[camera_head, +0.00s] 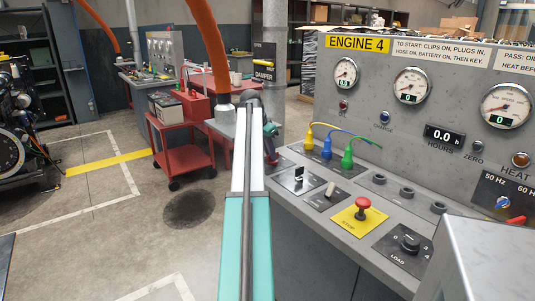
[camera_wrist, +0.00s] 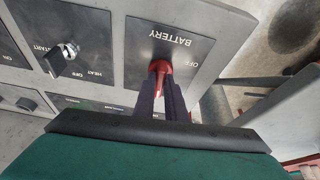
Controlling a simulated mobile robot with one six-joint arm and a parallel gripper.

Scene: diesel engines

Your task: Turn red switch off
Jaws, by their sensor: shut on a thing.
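The red switch (camera_wrist: 160,68) stands on a dark plate marked BATTERY and OFF (camera_wrist: 190,42) in the wrist view. My gripper (camera_wrist: 161,80) is shut on the switch, with one dark finger on each side of it. The fingers and the steep view hide part of the switch, so I cannot tell which way it is turned. In the head view my gripper (camera_head: 270,147) is at the left end of the grey console, largely behind my arm. A bit of red shows below it there.
A key switch (camera_wrist: 61,58) marked HEAT, OFF and START is beside the battery plate. The console also carries coloured plugs (camera_head: 347,155), a red STOP button (camera_head: 362,207) and a LOAD knob (camera_head: 409,243). A red cart (camera_head: 180,145) stands on open floor to the left.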

